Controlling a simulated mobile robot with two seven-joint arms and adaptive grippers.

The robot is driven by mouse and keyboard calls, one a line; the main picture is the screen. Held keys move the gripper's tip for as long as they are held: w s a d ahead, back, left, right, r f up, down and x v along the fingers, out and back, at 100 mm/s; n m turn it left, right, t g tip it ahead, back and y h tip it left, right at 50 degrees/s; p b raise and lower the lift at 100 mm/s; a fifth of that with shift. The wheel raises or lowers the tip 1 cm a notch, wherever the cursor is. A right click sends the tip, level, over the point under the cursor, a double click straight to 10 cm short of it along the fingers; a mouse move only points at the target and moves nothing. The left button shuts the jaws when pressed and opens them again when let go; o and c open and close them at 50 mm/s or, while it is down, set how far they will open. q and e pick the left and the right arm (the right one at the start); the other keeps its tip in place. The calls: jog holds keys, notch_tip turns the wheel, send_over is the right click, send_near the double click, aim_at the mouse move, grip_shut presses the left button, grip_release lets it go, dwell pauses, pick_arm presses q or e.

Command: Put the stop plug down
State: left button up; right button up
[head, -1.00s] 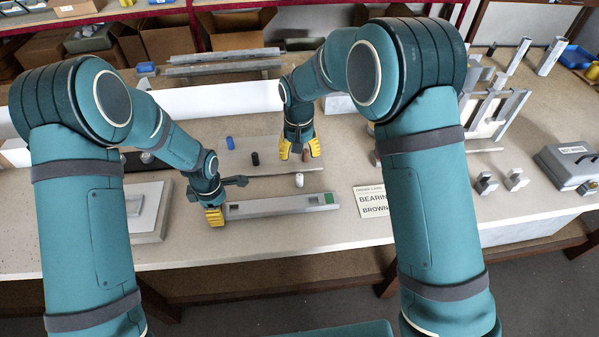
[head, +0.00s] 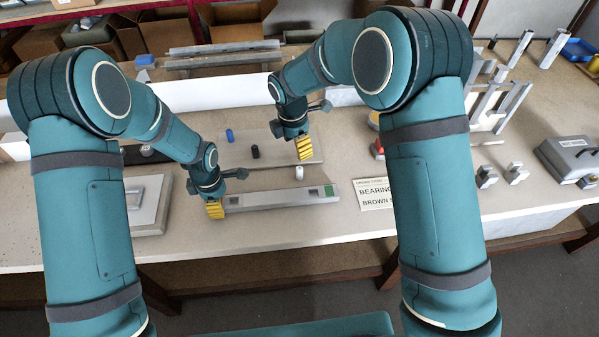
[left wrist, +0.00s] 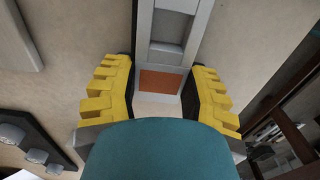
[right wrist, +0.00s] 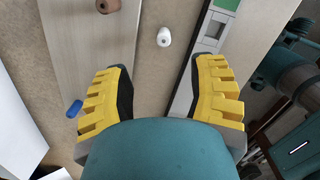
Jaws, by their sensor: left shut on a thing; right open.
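Several small plugs lie near my right gripper: a white one (head: 299,173), a black one (head: 255,152) and a blue one (head: 230,135) in the head view. A brown one (right wrist: 107,6) shows at the top of the right wrist view. I cannot tell which is the stop plug. My right gripper (head: 305,148) is open with nothing between its fingers, above the grey board, with the white plug (right wrist: 164,37) ahead. My left gripper (head: 215,209) is shut on the left end of the grey profile (head: 280,200); its fingers flank that end in the left wrist view (left wrist: 160,85).
The grey board (head: 285,160) lies behind the profile, which has a green patch at its right end. A lettered card (head: 373,194) lies to the right. A grey panel (head: 150,205) lies left; a grey case (head: 570,160) stands far right. Long bars lie at the back.

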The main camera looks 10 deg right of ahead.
aim_at(299, 168)
jog(key=shift+n, duration=0.9)
jog(key=shift+f, duration=0.15)
jog(key=shift+n, duration=0.3)
jog(key=f, duration=0.6)
jog(key=shift+w+d+f, duration=0.15)
jog(key=shift+w+d, duration=0.05)
jog(key=shift+d, duration=0.05)
jog(key=shift+s+d+f, duration=0.15)
jog(key=shift+f, duration=2.55)
grip_shut()
